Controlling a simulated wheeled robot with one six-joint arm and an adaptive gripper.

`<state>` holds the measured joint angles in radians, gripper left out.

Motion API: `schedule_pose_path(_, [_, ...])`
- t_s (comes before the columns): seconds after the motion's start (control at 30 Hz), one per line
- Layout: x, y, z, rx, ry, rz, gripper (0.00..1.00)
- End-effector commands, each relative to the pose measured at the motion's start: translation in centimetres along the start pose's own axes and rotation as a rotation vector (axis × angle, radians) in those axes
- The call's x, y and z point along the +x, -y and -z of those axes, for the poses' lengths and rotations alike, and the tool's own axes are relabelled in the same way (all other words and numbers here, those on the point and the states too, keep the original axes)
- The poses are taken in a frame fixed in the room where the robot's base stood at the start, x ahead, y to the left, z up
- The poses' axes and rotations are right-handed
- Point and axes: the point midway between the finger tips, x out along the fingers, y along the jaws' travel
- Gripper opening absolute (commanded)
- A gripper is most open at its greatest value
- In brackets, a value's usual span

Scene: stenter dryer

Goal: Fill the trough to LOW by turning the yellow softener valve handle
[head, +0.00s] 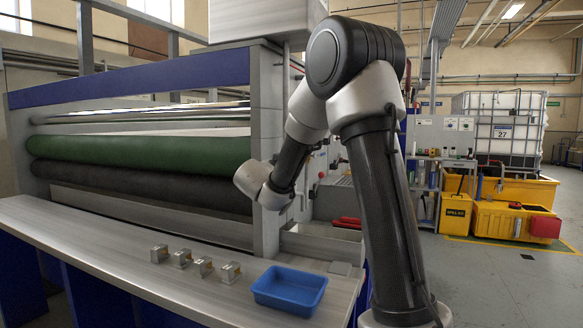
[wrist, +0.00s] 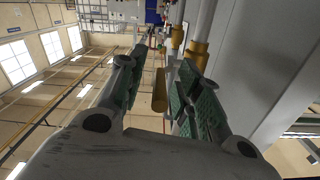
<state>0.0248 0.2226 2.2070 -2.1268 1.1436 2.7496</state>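In the wrist view my gripper (wrist: 160,68) has its two green-padded fingers apart. A flat dull-yellow piece (wrist: 160,92), which looks like the valve handle, shows in the gap, closer to the right finger. I cannot tell whether it touches a pad. Pale pipes with brass-coloured fittings (wrist: 198,54) stand just beyond the right finger. In the head view my arm reaches toward the end of the dryer, and the fingers and valve cannot be made out there. The trough and its LOW mark cannot be made out.
The dryer has a green roller (head: 140,152) and a grey bench (head: 110,258) in front. Several small metal blocks (head: 182,258) and a blue tray (head: 290,288) rest on the bench. Yellow spill bins (head: 510,220) stand at the right, with open floor before them.

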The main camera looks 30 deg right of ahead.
Motion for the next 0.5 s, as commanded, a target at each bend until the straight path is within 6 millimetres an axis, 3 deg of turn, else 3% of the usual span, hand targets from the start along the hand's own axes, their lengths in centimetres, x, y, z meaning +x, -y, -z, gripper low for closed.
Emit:
schedule_pose_path(0.03, [-0.01, 0.00, 0.00, 0.000, 0.000, 0.000, 0.34])
schedule_pose_path(0.23, [-0.02, 0.00, 0.00, 0.000, 0.000, 0.000, 0.00])
schedule_pose_path(0.5, [-0.02, -0.01, -0.06, -0.001, 0.001, 0.000, 0.00])
